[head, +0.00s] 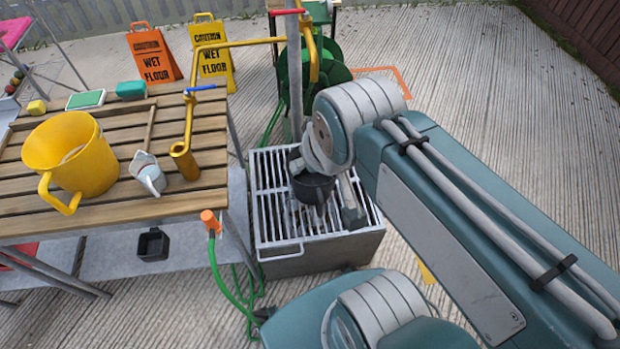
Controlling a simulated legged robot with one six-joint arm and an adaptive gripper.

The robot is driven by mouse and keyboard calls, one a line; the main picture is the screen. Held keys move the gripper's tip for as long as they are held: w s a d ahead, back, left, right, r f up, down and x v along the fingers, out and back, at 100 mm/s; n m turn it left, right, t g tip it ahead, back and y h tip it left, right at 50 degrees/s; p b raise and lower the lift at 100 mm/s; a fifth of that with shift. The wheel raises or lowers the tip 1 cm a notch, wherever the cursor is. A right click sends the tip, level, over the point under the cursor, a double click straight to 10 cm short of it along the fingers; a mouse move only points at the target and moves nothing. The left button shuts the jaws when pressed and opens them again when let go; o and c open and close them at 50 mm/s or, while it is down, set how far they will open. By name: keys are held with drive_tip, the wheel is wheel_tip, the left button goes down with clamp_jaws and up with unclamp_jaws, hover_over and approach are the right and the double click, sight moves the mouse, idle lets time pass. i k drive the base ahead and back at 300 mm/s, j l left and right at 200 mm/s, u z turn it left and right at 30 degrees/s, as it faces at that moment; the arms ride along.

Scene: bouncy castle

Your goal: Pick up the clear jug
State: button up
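No jug that is plainly clear can be made out. My gripper (325,200) is partly hidden by my own arm. Dark and grey parts show there, and I cannot tell whether its fingers are open. It is well apart from the pale vessel.
The metal grate (270,228) with an upright pole stands beside the table (110,205). A green hose (222,280) hangs below an orange nozzle (209,220). Two wet-floor signs (213,60) stand behind.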

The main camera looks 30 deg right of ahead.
sight(145, 168)
drive_tip(key=i+j+z, duration=0.25)
drive_tip(key=j, duration=0.85)
drive_tip(key=j+z, duration=0.3)
drive_tip(key=j, duration=0.8)
